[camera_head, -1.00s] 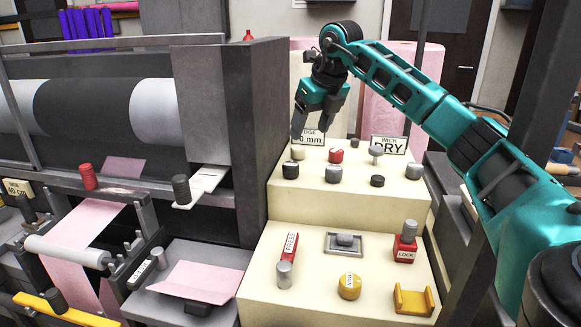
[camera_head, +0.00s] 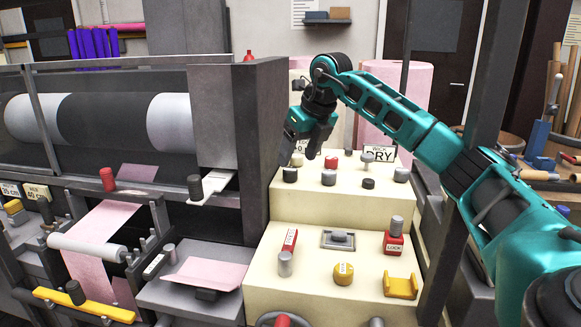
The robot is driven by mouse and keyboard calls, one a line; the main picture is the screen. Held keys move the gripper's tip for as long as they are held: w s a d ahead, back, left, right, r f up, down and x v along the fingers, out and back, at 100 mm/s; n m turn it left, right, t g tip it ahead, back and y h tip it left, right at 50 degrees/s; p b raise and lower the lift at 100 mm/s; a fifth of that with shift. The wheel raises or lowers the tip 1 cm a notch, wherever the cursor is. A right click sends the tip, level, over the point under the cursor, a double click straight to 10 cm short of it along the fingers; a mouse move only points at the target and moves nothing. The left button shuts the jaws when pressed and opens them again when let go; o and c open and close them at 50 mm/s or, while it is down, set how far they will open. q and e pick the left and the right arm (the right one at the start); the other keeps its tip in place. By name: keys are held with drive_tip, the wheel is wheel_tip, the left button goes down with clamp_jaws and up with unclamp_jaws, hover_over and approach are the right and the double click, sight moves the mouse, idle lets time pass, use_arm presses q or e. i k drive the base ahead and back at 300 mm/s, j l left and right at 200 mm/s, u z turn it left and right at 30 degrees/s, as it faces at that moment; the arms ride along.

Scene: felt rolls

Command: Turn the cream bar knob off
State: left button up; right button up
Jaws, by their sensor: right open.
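The cream knob (camera_head: 297,159) sits on the upper cream step, at the left of the back row of controls. It is small and partly hidden by my gripper, so its bar's angle cannot be read. My right gripper (camera_head: 299,153) is open and points down, its fingertips close around or just in front of the cream knob. I cannot tell whether they touch it. My left gripper is not in view.
A red knob (camera_head: 331,162) stands just right of the cream one, with a dark green-grey knob (camera_head: 290,175) in front. A grey T-shaped knob (camera_head: 367,161) and the DRY sign (camera_head: 380,153) are farther right. A tall grey machine wall (camera_head: 242,150) rises at the left.

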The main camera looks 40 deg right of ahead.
sight(297, 160)
drive_tip(key=i+z, duration=0.4)
drive_tip(key=i, duration=0.5)
